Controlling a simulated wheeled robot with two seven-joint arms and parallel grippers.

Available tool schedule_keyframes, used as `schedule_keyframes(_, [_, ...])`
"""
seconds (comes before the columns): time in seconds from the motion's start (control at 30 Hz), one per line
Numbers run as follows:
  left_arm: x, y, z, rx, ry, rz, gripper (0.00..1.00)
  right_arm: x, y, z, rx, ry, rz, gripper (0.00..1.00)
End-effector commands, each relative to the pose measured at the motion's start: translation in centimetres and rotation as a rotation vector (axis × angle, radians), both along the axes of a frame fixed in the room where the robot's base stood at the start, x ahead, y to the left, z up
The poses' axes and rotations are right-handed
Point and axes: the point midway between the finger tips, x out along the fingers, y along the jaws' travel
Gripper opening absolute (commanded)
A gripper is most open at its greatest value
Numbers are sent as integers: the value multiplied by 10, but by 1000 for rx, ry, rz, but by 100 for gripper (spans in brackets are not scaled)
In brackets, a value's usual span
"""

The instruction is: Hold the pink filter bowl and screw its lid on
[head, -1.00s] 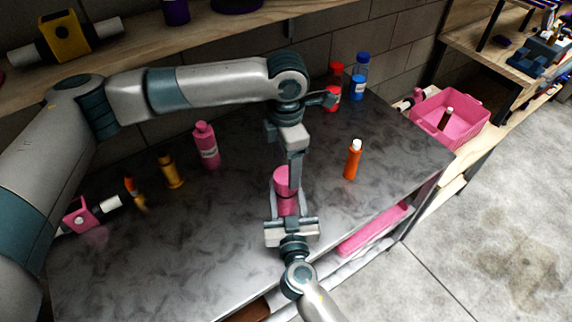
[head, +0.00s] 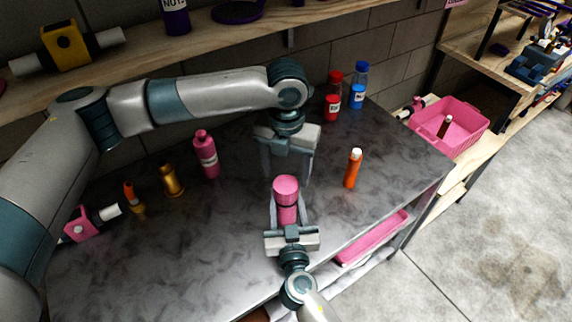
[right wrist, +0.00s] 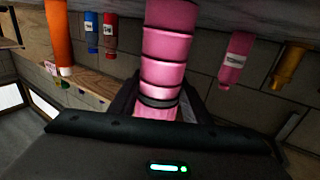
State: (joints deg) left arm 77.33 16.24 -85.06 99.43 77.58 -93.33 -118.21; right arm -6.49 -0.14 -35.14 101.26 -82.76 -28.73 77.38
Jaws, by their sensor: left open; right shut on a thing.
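The pink filter bowl (head: 287,214) stands upright on the dark table, and my right gripper (head: 288,218) is shut on it from the front. A pink lid (head: 286,186) sits on top of the bowl; whether its thread is tight cannot be told. In the right wrist view the pink bowl (right wrist: 165,47) fills the space between the fingers, with a dark ring near one end. My left gripper (head: 287,170) is open and empty just behind and above the bowl, apart from the lid, its fingers pointing down.
An orange bottle (head: 353,168) stands right of the bowl. Red (head: 333,96) and blue (head: 358,85) bottles stand at the back. A pink bottle (head: 206,154) and a gold piece (head: 171,180) stand left. A pink crate (head: 470,122) is beyond the table's right edge.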

Motion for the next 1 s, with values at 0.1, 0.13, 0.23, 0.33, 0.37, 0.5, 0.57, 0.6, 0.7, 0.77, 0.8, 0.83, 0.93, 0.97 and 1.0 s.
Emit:
schedule_keyframes(0.1, [0, 0, 1, -2, 1, 174, 64, 0, 0, 0, 0, 0, 0, 0])
schedule_keyframes(0.13, [0, 0, 1, -3, 1, 219, 64, 0, 0, 0, 0, 0, 0, 0])
schedule_keyframes(0.23, [0, 0, 2, -4, 0, 369, 64, 0, 0, 0, 0, 0, 0, 0])
schedule_keyframes(0.33, [0, -1, 2, -6, 0, 518, 64, 0, 0, 0, 0, 0, 0, 0])
schedule_keyframes(0.37, [0, -1, 2, -6, 1, 564, 64, 0, 0, 0, 0, 0, 0, 0])
schedule_keyframes(0.5, [0, -1, 4, -8, 0, 773, 64, 0, 0, 0, 0, 0, 0, 0])
schedule_keyframes(0.57, [0, -1, 4, -9, 0, 862, 64, 0, 0, 0, 0, 0, 0, 0])
schedule_keyframes(0.6, [0, -1, 4, -10, 0, 922, 64, 0, 0, 0, 0, 0, 0, 0])
schedule_keyframes(0.7, [0, -1, 5, -11, 0, 1073, 64, 0, 0, 0, 0, 0, 0, 0])
schedule_keyframes(0.77, [0, -1, 6, -11, 0, 1163, 64, 0, 0, 0, 0, 0, 0, 0])
schedule_keyframes(0.8, [0, -1, 6, -12, 0, 1223, 64, 0, 0, 0, 0, 0, 0, 0])
schedule_keyframes(0.83, [0, -1, 6, -12, 0, 1267, 64, 0, 0, 0, 0, 0, 0, 0])
schedule_keyframes(0.93, [0, -1, 7, -14, 0, 1417, 64, 0, 0, 0, 0, 0, 0, 0])
schedule_keyframes(0.97, [0, -1, 7, -14, 0, 1461, 64, 0, 0, 0, 0, 0, 0, 0])
schedule_keyframes(1.0, [0, -1, 7, -15, 0, 1521, 64, 0, 0, 0, 0, 0, 0, 0])
